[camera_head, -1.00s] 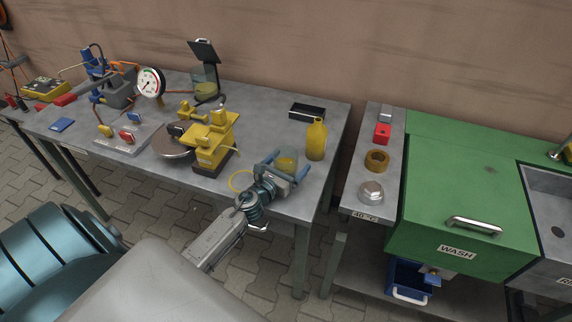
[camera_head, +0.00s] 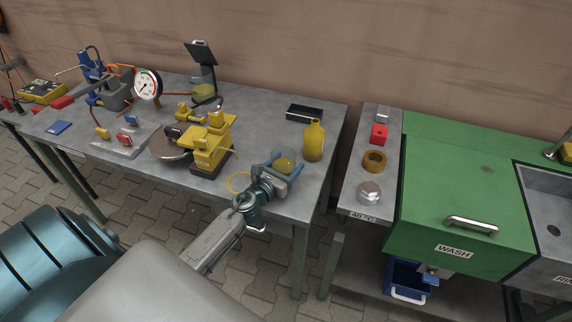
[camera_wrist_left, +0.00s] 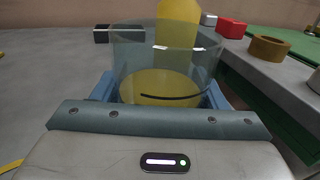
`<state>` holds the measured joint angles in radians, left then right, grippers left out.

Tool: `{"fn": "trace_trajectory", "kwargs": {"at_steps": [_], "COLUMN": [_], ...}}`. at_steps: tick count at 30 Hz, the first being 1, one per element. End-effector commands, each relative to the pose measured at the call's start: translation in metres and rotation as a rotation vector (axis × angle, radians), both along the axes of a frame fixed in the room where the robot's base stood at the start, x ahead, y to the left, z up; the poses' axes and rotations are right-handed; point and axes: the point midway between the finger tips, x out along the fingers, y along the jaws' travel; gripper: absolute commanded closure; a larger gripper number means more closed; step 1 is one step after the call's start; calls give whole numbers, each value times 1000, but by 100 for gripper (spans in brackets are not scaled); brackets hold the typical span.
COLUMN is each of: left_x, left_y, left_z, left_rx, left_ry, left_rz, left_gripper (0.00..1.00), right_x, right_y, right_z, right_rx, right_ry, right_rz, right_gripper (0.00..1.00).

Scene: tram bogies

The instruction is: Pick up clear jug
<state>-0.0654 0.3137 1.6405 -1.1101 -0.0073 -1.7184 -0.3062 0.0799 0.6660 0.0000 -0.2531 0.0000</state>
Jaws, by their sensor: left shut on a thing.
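The clear jug (camera_wrist_left: 163,62) is a see-through cylinder with yellow liquid in its lower part. It also shows in the head view, near the front right corner of the grey table (camera_head: 271,103). My left gripper (camera_head: 283,171) is shut on the jug, one blue finger on each side. In the left wrist view the jug stands upright between the fingers. I cannot tell whether its base touches the table. My right gripper is not in view.
A yellow bottle (camera_head: 314,140) stands just behind the jug. A yellow ring (camera_head: 239,182) lies to its left, near a yellow fixture (camera_head: 210,150). A black tray (camera_head: 304,113) lies farther back. A gap separates the table from the green wash unit (camera_head: 470,190).

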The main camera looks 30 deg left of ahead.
Motion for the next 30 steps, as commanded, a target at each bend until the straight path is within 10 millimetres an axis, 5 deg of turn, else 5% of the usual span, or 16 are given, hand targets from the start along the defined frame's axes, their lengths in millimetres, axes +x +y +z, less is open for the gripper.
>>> {"fn": "trace_trajectory", "kwargs": {"at_steps": [30], "left_x": [0], "left_y": [0], "left_z": [77], "left_rx": [0], "left_ry": [-1], "left_rz": [0], "left_gripper": [57], "right_x": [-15], "right_y": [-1], "right_z": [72], "right_rx": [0], "right_ry": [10], "right_rz": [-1], "right_gripper": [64]}}
